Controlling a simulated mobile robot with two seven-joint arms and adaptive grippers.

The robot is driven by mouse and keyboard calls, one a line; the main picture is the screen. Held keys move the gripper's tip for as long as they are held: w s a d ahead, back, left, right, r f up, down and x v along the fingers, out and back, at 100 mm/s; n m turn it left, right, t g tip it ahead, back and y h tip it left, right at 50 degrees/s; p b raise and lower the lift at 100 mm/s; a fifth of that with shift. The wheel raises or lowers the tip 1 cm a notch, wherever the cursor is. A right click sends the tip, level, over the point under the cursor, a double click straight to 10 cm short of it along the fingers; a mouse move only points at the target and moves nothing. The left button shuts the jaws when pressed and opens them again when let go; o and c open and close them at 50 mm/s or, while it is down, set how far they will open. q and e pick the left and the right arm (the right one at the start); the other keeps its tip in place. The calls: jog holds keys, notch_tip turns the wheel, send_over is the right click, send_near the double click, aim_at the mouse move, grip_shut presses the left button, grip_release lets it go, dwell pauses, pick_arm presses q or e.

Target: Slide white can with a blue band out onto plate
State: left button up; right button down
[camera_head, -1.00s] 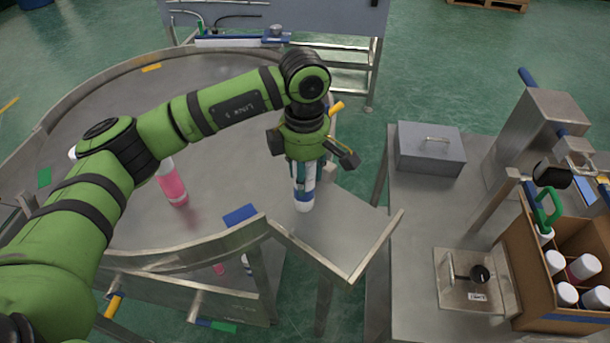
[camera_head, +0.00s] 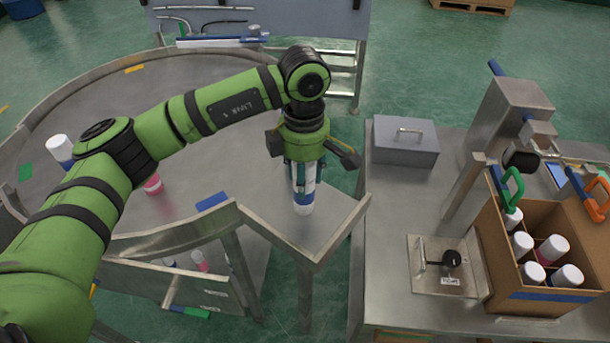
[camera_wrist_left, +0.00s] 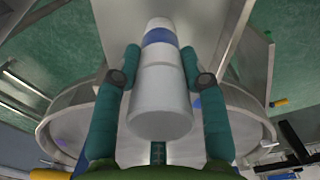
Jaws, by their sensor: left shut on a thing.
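The white can with a blue band (camera_head: 304,198) is upright between the fingers of my left gripper (camera_head: 304,184). The gripper is shut on its upper part from above. The can's lower end is over the grey metal plate (camera_head: 318,240) and seems to rest on it. In the left wrist view the can (camera_wrist_left: 160,85) fills the space between the two teal fingers, with its blue band beyond the fingertips. My right gripper is not in view.
The round metal table (camera_head: 85,84) holds a pink can (camera_head: 153,184) and a white can (camera_head: 61,149). Raised metal rails (camera_head: 180,240) border table and plate. Right of a gap, a bench bears a grey box (camera_head: 405,150), a small fixture (camera_head: 440,285) and a cardboard box (camera_head: 505,285) of cans.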

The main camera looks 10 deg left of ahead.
pick_arm(q)
jog(key=o, duration=1.3)
jog(key=shift+o, duration=0.2)
jog(key=shift+r, duration=0.1)
notch_tip(320, 180, up, 12)
jog(key=shift+f, duration=0.1)
